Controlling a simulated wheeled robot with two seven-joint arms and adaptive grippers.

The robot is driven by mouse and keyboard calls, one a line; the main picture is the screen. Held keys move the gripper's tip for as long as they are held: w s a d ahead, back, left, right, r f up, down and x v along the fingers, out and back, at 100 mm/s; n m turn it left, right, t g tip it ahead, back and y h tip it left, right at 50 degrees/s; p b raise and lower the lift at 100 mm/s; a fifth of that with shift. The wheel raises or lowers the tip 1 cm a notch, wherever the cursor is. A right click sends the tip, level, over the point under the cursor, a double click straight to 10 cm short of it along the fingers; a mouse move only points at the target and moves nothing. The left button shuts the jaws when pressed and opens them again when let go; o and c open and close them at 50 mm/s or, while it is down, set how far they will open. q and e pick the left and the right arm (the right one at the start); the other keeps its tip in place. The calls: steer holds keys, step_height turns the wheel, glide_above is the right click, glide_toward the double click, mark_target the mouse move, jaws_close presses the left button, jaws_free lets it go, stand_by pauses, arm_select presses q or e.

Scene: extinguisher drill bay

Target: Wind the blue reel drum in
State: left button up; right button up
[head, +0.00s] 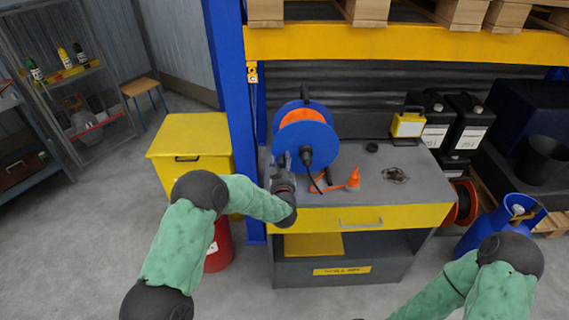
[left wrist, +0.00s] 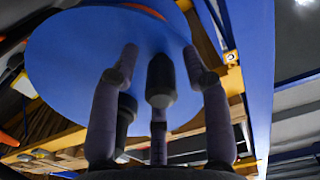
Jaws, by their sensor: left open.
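The blue reel drum (head: 322,140), wound with orange, stands upright on the grey and yellow bench. A black knob-like part (head: 306,156) sits on its front face. My left gripper (head: 291,160) is open just left of and in front of the drum's lower part. In the left wrist view the drum's blue disc (left wrist: 75,65) fills the middle, behind the spread fingers of the left gripper (left wrist: 160,60). Dark rounded parts show between and beside the fingers; I cannot tell whether the fingers touch the drum. My right arm enters at bottom right; its gripper is out of view.
An orange cone (head: 354,179) and a dark metal piece (head: 396,175) lie on the bench top (head: 425,185). A yellow lamp (head: 408,125) stands at its back. A blue post (head: 232,110) rises left of the bench. A blue gas cylinder (head: 490,225) stands right.

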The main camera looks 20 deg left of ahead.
arm_select(q)
steer(key=shift+s, duration=0.1)
steer(key=shift+c, duration=0.3)
jaws_close()
steer(key=shift+r, duration=0.1)
